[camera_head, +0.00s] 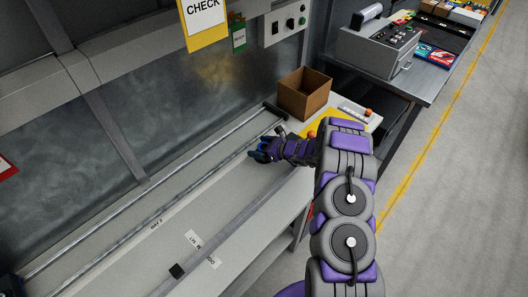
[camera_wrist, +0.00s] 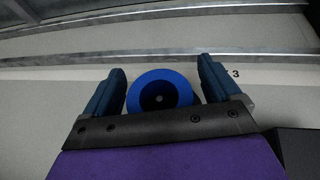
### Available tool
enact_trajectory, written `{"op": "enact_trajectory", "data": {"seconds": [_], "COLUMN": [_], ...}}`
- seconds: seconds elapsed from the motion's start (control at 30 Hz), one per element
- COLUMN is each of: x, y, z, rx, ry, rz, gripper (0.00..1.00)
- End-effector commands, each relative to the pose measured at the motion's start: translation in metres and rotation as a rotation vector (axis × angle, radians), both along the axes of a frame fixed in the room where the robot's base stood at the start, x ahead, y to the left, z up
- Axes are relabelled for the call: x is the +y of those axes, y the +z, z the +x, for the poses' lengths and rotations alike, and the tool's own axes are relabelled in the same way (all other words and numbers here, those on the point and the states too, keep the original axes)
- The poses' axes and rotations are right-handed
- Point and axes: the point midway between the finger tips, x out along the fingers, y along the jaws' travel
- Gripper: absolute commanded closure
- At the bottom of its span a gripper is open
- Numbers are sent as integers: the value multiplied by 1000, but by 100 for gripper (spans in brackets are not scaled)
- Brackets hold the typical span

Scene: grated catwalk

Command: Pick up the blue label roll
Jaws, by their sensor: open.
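The blue label roll (camera_wrist: 160,77) is a blue ring with a darker centre and a small pale spot in the middle. In the wrist view it sits between the two dark blue fingers of my gripper (camera_wrist: 160,88), with a narrow gap on each side. The gripper's palm edge hides the roll's near part. In the head view my gripper (camera_head: 262,153) is low over the pale bench, and a little blue shows at the fingers; I cannot tell there roll from finger.
Metal rails (camera_wrist: 130,58) run along the bench beyond the roll. A brown open box (camera_head: 303,98) stands behind my gripper, near a yellow mat (camera_head: 318,125) and an orange round item (camera_head: 368,112). The bench to the left is mostly clear.

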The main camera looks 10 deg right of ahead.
Motion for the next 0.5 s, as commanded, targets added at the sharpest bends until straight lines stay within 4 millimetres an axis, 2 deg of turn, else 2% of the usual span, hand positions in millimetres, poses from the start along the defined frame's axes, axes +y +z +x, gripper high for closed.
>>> {"op": "enact_trajectory", "data": {"seconds": [0.07,0.5], "x": [0,0], "y": [0,0], "z": [0,0], "rx": [0,1], "ry": [0,1], "rz": [0,0], "gripper": [10,51]}}
